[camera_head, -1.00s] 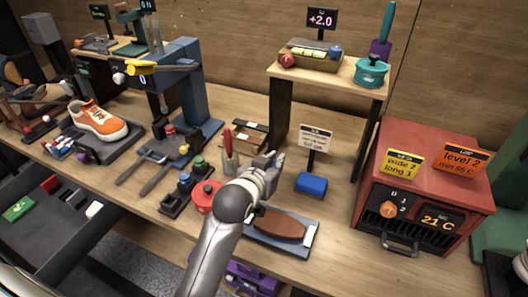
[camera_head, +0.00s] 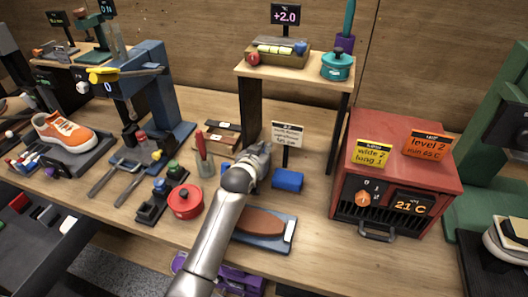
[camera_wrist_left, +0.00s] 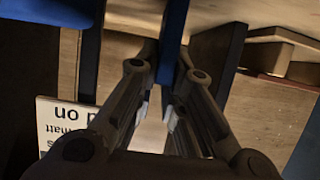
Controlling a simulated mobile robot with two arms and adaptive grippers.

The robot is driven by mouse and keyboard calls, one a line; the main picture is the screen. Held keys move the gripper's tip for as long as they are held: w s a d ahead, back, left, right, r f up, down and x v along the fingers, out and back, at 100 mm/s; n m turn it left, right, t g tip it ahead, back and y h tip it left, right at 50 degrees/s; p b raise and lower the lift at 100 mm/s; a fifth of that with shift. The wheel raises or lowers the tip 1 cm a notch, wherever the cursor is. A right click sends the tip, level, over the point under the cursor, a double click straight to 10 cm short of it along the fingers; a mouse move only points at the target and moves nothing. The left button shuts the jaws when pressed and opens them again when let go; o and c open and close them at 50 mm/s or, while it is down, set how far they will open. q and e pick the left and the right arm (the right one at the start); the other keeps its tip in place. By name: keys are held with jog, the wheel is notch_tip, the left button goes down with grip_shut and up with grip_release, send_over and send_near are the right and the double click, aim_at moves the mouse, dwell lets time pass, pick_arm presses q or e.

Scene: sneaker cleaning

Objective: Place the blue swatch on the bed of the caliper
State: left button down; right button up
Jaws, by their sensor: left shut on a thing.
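My left gripper (camera_head: 262,153) is over the middle of the bench, just left of a small sign stand. In the left wrist view its fingers (camera_wrist_left: 158,110) are closed together on a thin blue strip (camera_wrist_left: 172,35), which looks like the blue swatch. The swatch cannot be made out in the head view. I cannot tell for sure which thing is the caliper; a blue stand with a yellow lever (camera_head: 160,85) and a small readout stands at the left. My right gripper is not in view.
A blue block (camera_head: 288,180) lies beside the sign (camera_head: 287,134). A red pot (camera_head: 185,202) and a tray with a brown sole (camera_head: 290,232) are near the front. A red oven (camera_head: 410,165) stands right, a raised shelf (camera_head: 295,79) behind. An orange sneaker (camera_head: 64,132) is left.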

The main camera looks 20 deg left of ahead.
pick_arm(q)
jog(key=shift+w+f, duration=0.3)
jog(key=shift+s, duration=0.1)
jog(key=c, duration=2)
grip_release()
jog(key=shift+f, duration=0.15)
jog(key=o, duration=0.5)
